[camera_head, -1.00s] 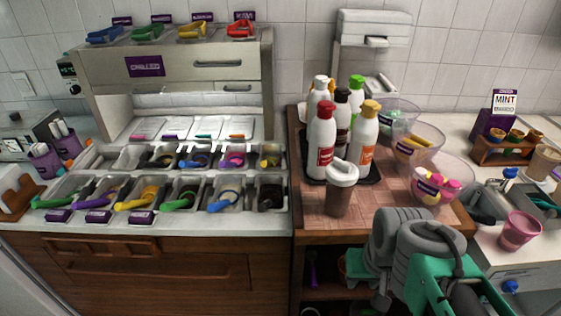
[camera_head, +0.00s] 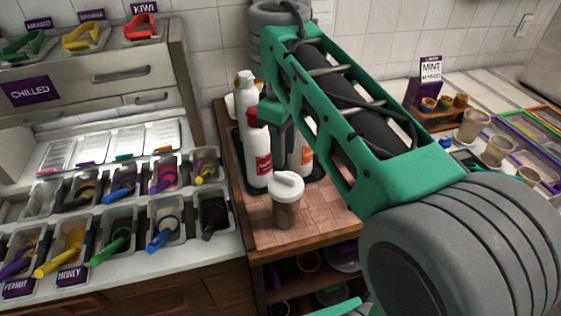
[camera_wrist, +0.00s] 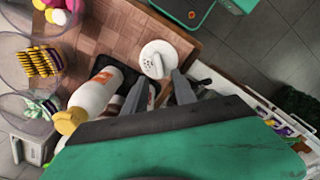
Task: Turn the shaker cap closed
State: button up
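The shaker (camera_head: 286,212) stands upright on the wooden counter, with a brown body and a white cap (camera_head: 287,185). In the wrist view the round cap (camera_wrist: 157,57) shows from above, with a cluster of dark holes and a raised white part on it. My gripper (camera_wrist: 161,75) is open. Its two grey fingers are apart, and the cap appears just beyond their tips, roughly in line with the gap. In the head view my arm reaches over the counter, and the gripper hangs behind the shaker in front of the bottles. I cannot tell contact with the cap.
A white bottle with a red label (camera_head: 257,150) stands close behind the shaker. An orange-labelled bottle (camera_wrist: 93,97) is near my left finger in the wrist view. Topping bins (camera_head: 112,235) fill the left counter. Clear bowls (camera_wrist: 40,58) stand nearby. The counter front is free.

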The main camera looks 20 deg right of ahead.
aim_at(284, 175)
notch_tip(284, 175, down, 7)
jog(key=b, duration=0.5)
jog(key=shift+d+r, duration=0.1)
jog(key=shift+r, duration=0.05)
jog(key=shift+r, duration=0.1)
grip_shut()
